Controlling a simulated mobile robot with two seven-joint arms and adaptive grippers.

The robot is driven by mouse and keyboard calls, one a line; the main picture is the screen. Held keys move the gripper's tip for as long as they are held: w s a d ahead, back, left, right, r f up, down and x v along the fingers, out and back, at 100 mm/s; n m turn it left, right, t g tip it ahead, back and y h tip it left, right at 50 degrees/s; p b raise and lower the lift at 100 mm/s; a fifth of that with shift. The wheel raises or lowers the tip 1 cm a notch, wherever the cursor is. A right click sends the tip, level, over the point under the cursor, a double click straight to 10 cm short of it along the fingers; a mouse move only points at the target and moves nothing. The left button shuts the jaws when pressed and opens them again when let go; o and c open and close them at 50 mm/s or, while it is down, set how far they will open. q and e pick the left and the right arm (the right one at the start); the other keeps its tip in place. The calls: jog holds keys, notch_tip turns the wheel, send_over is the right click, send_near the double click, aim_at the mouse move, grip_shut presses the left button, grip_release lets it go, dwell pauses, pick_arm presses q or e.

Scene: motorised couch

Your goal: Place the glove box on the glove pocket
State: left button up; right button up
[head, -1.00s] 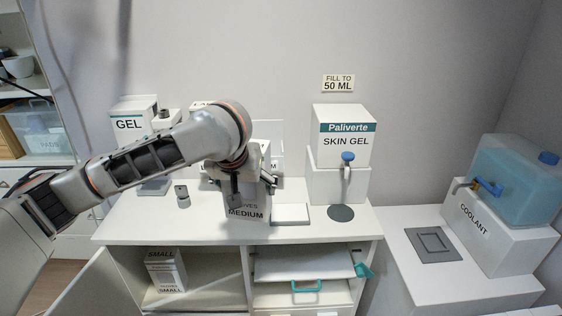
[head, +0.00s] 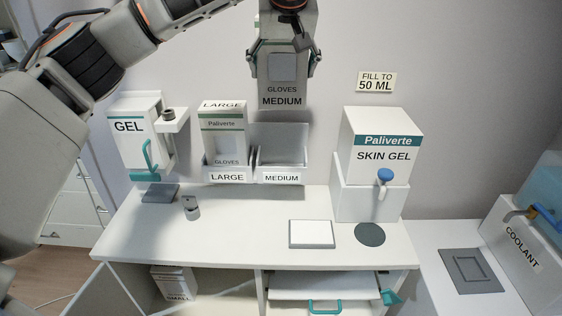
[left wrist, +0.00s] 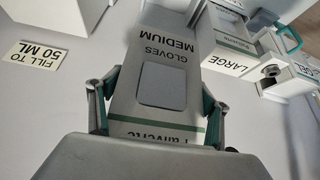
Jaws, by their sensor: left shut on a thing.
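My left gripper (head: 284,60) is shut on the white glove box marked GLOVES MEDIUM (head: 282,90) and holds it upright, high in front of the wall. In the left wrist view the same box (left wrist: 160,55) sits between the two fingers (left wrist: 155,105). The glove pocket labelled MEDIUM (head: 282,178) appears below the box and looks empty. Beside it on the left, the pocket labelled LARGE (head: 227,177) holds a LARGE glove box (head: 222,140). My right gripper is not in view.
A gel dispenser (head: 137,125) is at the left and a skin gel dispenser (head: 378,150) at the right. A small metal item (head: 191,208) and a white pad (head: 311,234) lie on the counter (head: 250,225). Below, a SMALL glove box (head: 174,284) stands in the open cabinet.

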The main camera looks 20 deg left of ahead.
pick_arm(q)
jog(key=shift+w+f, duration=0.1)
jog(key=shift+f, duration=0.25)
notch_tip(320, 180, down, 14)
jog(key=shift+f, duration=2.45)
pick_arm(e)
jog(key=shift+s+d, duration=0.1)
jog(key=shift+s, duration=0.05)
pick_arm(q)
jog(key=shift+f, duration=0.1)
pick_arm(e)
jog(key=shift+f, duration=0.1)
pick_arm(q)
jog(key=o, duration=1.4)
jog(key=shift+f, duration=0.1)
jog(key=shift+o, duration=0.2)
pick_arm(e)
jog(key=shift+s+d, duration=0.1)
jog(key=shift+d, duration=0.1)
